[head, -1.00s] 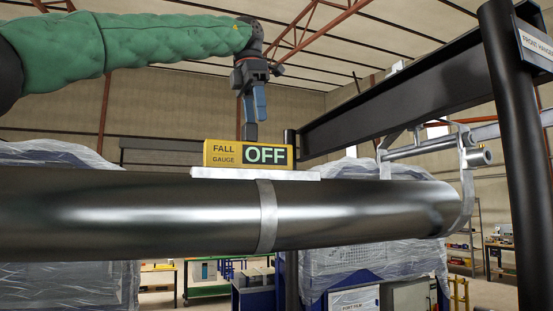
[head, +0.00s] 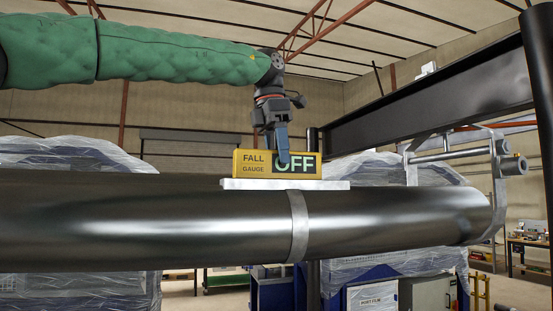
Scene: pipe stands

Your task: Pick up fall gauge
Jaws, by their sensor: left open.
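The fall gauge (head: 251,163) is a yellow box with a dark display reading OFF. It sits upright on a pale flat plate (head: 240,185) on top of a large dark metal pipe (head: 190,225). My left gripper (head: 284,158) points down at the gauge, open. One blue-grey finger hangs in front of the gauge and covers part of the O on the display. The other finger is hidden, perhaps behind the gauge. I cannot tell whether the finger touches the box. My right gripper is not in view.
A metal band (head: 298,225) circles the pipe. At right a bracket with a bar (head: 455,155) stands at the pipe's end, beside a dark beam (head: 440,110) and post (head: 540,80). Plastic-wrapped stacks (head: 80,150) stand behind. The space above the gauge is otherwise clear.

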